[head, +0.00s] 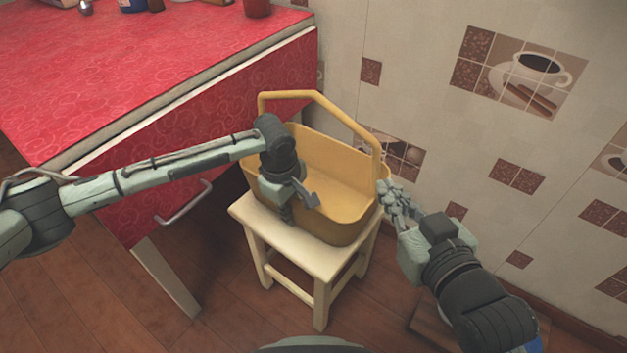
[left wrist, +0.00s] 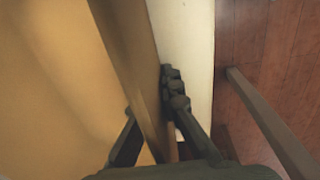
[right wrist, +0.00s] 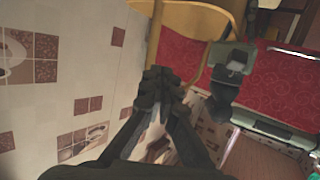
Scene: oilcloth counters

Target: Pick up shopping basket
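The yellow shopping basket (head: 332,175) stands upright on a cream stool (head: 296,246), its handle (head: 318,98) arching above it. My left gripper (head: 300,207) reaches down over the basket's near left side. In the left wrist view its fingers (left wrist: 152,105) straddle the basket wall (left wrist: 135,60) and converge on it; one fingertip is hidden behind the wall. My right gripper (head: 388,188) is at the basket's right end. In the right wrist view its fingers (right wrist: 163,80) are closed together at the yellow basket edge (right wrist: 155,40); the exact contact is partly hidden.
A red-covered counter (head: 150,70) with a drawer handle (head: 184,203) stands close on the left, with several items at its back. A tiled wall (head: 430,130) runs close behind the basket on the right. The wooden floor (head: 225,290) is open in front of the stool.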

